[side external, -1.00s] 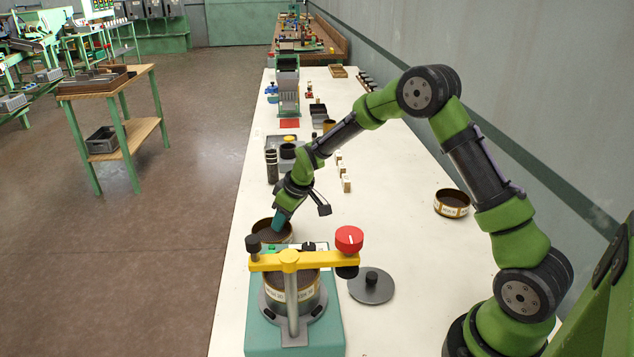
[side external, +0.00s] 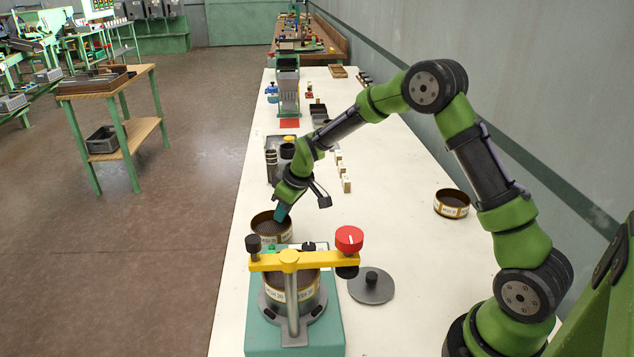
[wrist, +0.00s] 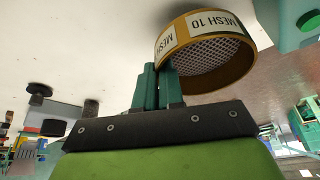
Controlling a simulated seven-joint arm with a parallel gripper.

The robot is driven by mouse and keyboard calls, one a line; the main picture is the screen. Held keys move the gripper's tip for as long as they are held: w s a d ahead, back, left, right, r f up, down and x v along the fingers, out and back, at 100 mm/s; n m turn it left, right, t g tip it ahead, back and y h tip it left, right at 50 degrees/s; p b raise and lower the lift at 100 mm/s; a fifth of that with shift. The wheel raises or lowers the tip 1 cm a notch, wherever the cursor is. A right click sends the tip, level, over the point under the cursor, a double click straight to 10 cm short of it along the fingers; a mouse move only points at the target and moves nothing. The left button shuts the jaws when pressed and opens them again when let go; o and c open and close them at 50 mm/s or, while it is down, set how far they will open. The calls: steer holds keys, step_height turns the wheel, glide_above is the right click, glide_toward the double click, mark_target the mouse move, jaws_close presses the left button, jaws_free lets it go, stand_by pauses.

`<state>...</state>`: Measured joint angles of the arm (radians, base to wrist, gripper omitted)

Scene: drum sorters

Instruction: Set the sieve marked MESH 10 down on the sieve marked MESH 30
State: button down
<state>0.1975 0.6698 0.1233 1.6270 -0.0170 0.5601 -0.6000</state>
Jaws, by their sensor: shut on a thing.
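The MESH 10 sieve (wrist: 247,57), a brass-coloured ring with white labels and a mesh floor, fills the upper right of the wrist view. In the side external view this sieve (side external: 262,236) is behind the clamp machine, at the table's left side. My gripper (side external: 281,213) is shut on its rim; the teal fingers (wrist: 158,80) pinch the wall in the wrist view. A similar sieve (side external: 284,290) sits under the yellow clamp bar, and another labelled sieve (side external: 452,204) stands alone at the right. Their markings are too small to read surely, so I cannot tell which is MESH 30.
The teal machine (side external: 260,330) with its yellow bar (side external: 315,261) and red knob (side external: 349,238) stands at the front. A grey knobbed lid (side external: 371,286) lies to its right. Small white-labelled blocks (side external: 346,185) stand mid-table. The table between them and the lone sieve is clear.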

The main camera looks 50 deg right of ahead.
steer(key=s+a+r, duration=0.1)
steer(key=a+r, duration=0.1)
steer(key=r, duration=0.6)
steer(key=s+a+r, duration=0.1)
steer(key=a+r, duration=0.1)
steer(key=r, duration=0.6)
steer(key=s+a+r, duration=0.1)
steer(key=s+a, duration=0.3)
steer(key=s, duration=0.4)
steer(key=s+a+r, duration=0.2)
steer(key=s+a, duration=0.3)
steer(key=s, duration=0.4)
steer(key=shift+s+r, duration=0.2)
steer(key=shift+s, duration=0.05)
steer(key=shift+f, duration=2.9)
steer(key=shift+f, duration=1.1)
steer(key=c, duration=1.2)
jaws_free()
